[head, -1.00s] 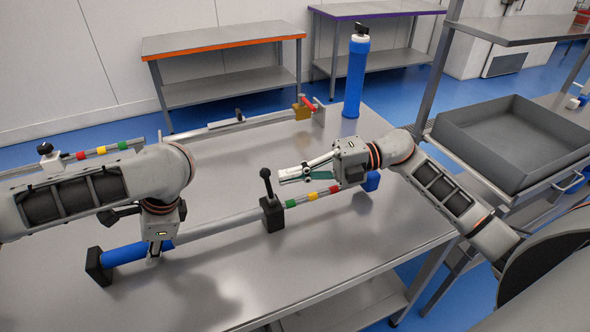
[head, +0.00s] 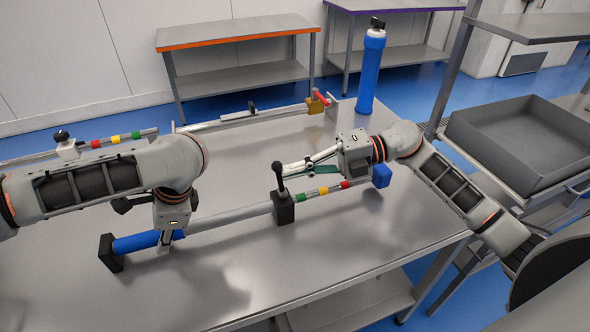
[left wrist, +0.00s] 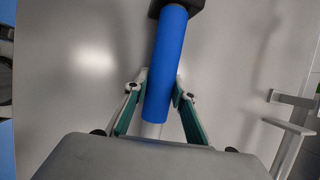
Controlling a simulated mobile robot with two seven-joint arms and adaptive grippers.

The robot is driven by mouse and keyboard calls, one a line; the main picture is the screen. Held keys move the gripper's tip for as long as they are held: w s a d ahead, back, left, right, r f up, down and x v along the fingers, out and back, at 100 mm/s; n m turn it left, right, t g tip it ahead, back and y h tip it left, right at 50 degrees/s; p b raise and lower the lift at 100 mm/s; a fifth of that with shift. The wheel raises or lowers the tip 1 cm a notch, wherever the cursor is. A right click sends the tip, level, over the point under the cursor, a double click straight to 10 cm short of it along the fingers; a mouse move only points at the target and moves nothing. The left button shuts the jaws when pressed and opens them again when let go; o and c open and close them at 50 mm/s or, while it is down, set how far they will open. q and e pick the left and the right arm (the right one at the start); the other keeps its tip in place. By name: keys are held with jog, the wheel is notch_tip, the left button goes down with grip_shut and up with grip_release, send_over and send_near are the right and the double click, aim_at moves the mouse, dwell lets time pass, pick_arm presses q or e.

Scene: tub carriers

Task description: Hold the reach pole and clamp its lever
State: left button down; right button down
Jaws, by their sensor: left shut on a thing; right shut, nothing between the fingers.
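The reach pole lies across the table with its blue grip (head: 135,243) at the left, a grey tube (head: 232,215) and green, yellow and red bands (head: 325,190) at the right. A black clamp block (head: 284,209) on it carries a lever (head: 280,180) with a black knob, standing nearly upright. My left gripper (head: 164,243) is shut on the blue grip near its tube end. The left wrist view shows the grip (left wrist: 169,70) between the fingers. My right gripper (head: 290,169) is shut and empty, its tips just right of the knob; contact is unclear.
A blue cylinder (head: 371,75) stands at the back corner. A grey tub (head: 480,145) is at the right. The table's front is clear.

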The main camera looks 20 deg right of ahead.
aim_at(276, 169)
jog(key=shift+a, duration=0.15)
jog(key=a+h, duration=0.1)
jog(key=h, duration=0.1)
jog(key=a+h, duration=0.1)
jog(key=h, duration=0.1)
jog(key=shift+a+r+n, duration=0.15)
jog(key=shift+r+n, duration=0.15)
jog(key=shift+r, duration=0.1)
jog(key=a+h, duration=0.3)
jog(key=h, duration=0.1)
jog(key=shift+f+n+g, duration=0.3)
jog(key=shift+f, duration=0.05)
jog(key=shift+a+f, duration=1.2)
jog(key=shift+a, duration=0.1)
jog(key=shift+f, duration=0.1)
notch_tip(276, 169, up, 14)
jog(key=s+d, duration=0.1)
jog(key=s, duration=0.1)
jog(key=shift+s+d+f, duration=0.2)
jog(key=shift+s+d, duration=0.15)
jog(key=shift+d, duration=0.05)
pick_arm(q)
jog(key=c, duration=1.6)
grip_release()
